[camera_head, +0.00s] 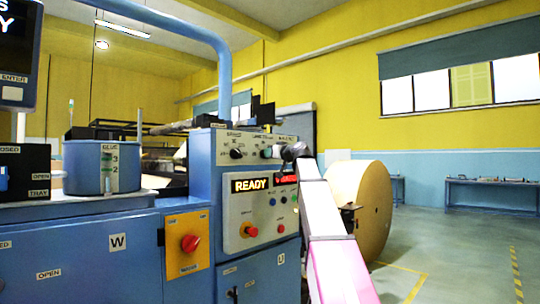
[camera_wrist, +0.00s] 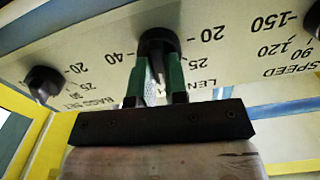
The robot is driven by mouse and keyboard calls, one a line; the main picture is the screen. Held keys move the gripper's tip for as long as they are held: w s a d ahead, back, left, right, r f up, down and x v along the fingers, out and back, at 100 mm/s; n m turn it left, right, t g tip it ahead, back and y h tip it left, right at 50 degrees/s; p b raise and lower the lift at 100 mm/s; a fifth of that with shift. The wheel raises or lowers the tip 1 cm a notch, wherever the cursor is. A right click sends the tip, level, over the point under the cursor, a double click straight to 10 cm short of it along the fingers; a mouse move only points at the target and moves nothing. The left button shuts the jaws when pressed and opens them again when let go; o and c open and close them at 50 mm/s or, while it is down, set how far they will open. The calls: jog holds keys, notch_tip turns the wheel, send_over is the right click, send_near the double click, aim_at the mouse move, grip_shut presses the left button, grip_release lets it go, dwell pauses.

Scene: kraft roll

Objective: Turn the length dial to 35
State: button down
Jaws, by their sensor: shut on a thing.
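The length dial (camera_wrist: 158,38) is a round black knob on a pale panel, in the middle of the upside-down wrist view. The numbers 40, 20 and 25 and part of the word LENGTH show around it. My gripper (camera_wrist: 157,66) has its two green fingers closed on the sides of the knob. The fingers hide much of the dial, and I cannot read where its pointer stands. In the head view my gripper (camera_head: 275,152) reaches the upper panel of the blue machine from the right, and the dial is hidden there.
A speed knob (camera_head: 237,153) sits left of my gripper in the head view. Another black knob (camera_wrist: 43,82) is left of the dial in the wrist view. Below are a READY display (camera_head: 251,184) and a red button (camera_head: 250,231). A large kraft roll (camera_head: 372,205) stands at right.

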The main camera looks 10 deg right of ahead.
jog(key=shift+w+d+m, duration=0.1)
jog(key=shift+m, duration=3.7)
jog(key=c, duration=1.1)
grip_release()
jog(key=shift+c, duration=0.2)
jog(key=v, duration=1.1)
jog(key=shift+f, duration=0.15)
